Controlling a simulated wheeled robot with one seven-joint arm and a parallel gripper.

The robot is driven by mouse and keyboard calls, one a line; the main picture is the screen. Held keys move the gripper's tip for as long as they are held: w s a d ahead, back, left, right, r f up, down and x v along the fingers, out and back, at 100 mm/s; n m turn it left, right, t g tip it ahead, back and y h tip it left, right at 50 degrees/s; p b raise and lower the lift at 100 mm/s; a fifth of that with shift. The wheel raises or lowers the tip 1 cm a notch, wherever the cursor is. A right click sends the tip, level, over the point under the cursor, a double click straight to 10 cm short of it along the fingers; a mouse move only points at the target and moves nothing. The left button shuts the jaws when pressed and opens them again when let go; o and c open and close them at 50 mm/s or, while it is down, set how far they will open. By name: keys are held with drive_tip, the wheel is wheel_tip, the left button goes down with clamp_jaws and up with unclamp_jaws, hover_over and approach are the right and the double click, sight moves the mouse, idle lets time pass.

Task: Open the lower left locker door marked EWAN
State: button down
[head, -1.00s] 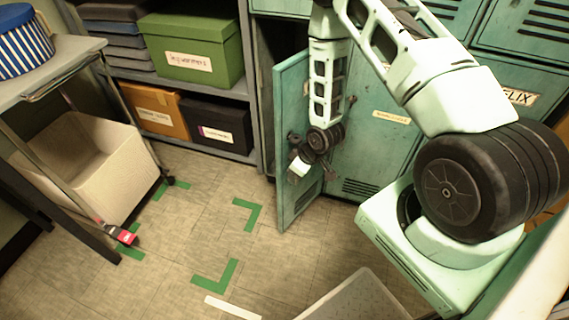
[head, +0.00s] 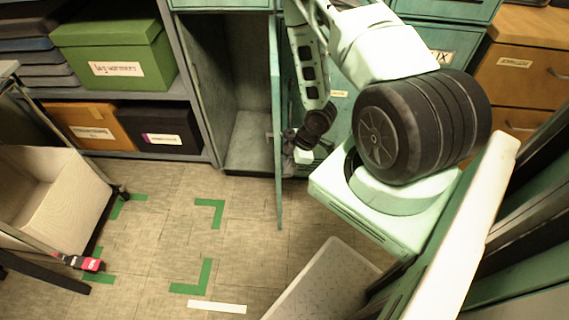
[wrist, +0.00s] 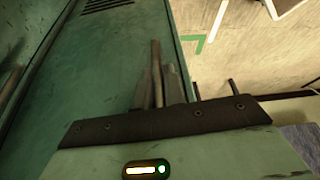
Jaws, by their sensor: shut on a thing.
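The lower left locker door (head: 276,120) stands wide open, seen almost edge-on in the head view. The locker's interior (head: 240,100) shows empty to its left. No EWAN label is readable in the current views. My gripper (head: 300,153) is at the outer face of the door, on its right side in the head view, with its fingertips hard to make out there. In the wrist view the teal door face (wrist: 110,60) fills the left, and my gripper (wrist: 158,92) is shut on the upright bar handle (wrist: 155,60).
Shelves on the left hold a green box (head: 112,52), an orange box (head: 85,126) and a black box (head: 160,130). A beige bin (head: 45,190) stands by a metal trolley at left. Green tape corners (head: 212,212) mark clear floor before the locker. Wooden drawers (head: 515,75) are at right.

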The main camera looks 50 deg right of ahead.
drive_tip(key=shift+s+a, duration=0.1)
drive_tip(key=shift+s, duration=0.05)
drive_tip(key=c, duration=1.5)
unclamp_jaws()
